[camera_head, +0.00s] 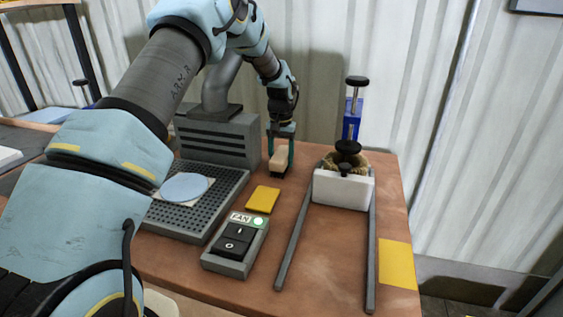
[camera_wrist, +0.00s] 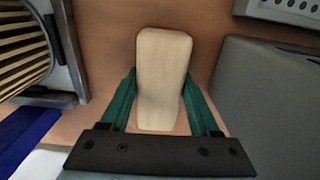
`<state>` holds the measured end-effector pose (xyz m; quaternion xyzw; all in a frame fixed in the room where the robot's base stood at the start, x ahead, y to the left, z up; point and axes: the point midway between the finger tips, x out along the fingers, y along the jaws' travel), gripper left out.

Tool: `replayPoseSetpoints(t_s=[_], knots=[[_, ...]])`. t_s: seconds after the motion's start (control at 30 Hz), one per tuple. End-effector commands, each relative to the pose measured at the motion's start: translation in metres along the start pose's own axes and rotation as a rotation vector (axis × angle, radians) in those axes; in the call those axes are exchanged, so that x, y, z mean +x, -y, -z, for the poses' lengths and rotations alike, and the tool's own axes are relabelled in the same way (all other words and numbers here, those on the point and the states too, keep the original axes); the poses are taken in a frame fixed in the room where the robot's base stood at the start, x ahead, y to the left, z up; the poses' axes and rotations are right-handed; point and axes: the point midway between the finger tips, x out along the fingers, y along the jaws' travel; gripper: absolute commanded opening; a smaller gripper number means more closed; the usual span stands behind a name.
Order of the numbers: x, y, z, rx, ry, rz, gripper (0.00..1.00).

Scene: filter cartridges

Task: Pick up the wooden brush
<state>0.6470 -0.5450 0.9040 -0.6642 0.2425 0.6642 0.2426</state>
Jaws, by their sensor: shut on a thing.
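The wooden brush (camera_head: 279,160) is a pale block near the back of the brown table, between the grey slotted box and the clamp rails. Its smooth wooden top (camera_wrist: 163,75) fills the middle of the wrist view. My gripper (camera_head: 281,158) points down over it, and its two green fingers (camera_wrist: 160,95) press on either side of the block. The gripper is shut on the brush. The brush's underside is hidden in the wrist view, and I cannot tell whether it touches the table.
A grey slotted box (camera_head: 217,140) stands close to the left of the brush. To the right is a white block (camera_head: 343,190) between two grey rails with a pleated filter behind it. A fan switch box (camera_head: 236,246) and yellow pad (camera_head: 263,199) lie in front.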

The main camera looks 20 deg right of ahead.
Motion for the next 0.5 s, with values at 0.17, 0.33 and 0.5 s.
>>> replayPoseSetpoints(t_s=[0.17, 0.33, 0.5], knots=[[-0.0003, -0.0001, 0.0001, 0.000, 0.000, 0.000, 0.29], [-0.0003, -0.0001, 0.0001, 0.000, 0.000, 0.000, 0.10], [-0.0007, -0.0001, 0.0003, 0.000, -0.001, 0.000, 0.00]])
